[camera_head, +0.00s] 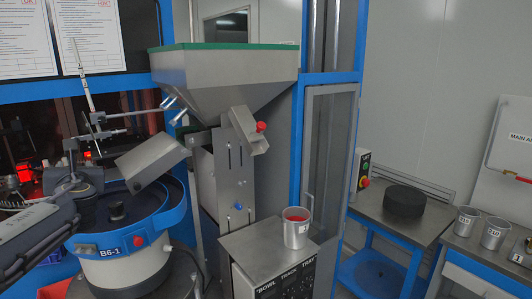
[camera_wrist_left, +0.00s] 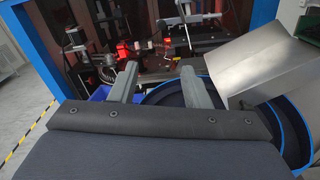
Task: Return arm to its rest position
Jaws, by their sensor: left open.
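My left gripper (camera_wrist_left: 160,82) shows in the wrist view with its two grey fingers spread wide apart and nothing between them. In the head view my left arm comes in at the left edge, beside the blue-rimmed bowl feeder (camera_head: 125,251) marked B6-1. The bowl also shows in the wrist view (camera_wrist_left: 308,140), to the right of and below the fingers. My right gripper is not in view.
A metal chute (camera_head: 150,160) hangs over the bowl, close to my left arm. A hopper (camera_head: 225,80) stands behind. A metal cup (camera_head: 297,233) stands on a small cabinet. Two cups (camera_head: 467,221) and a black round block (camera_head: 404,201) are on tables at right.

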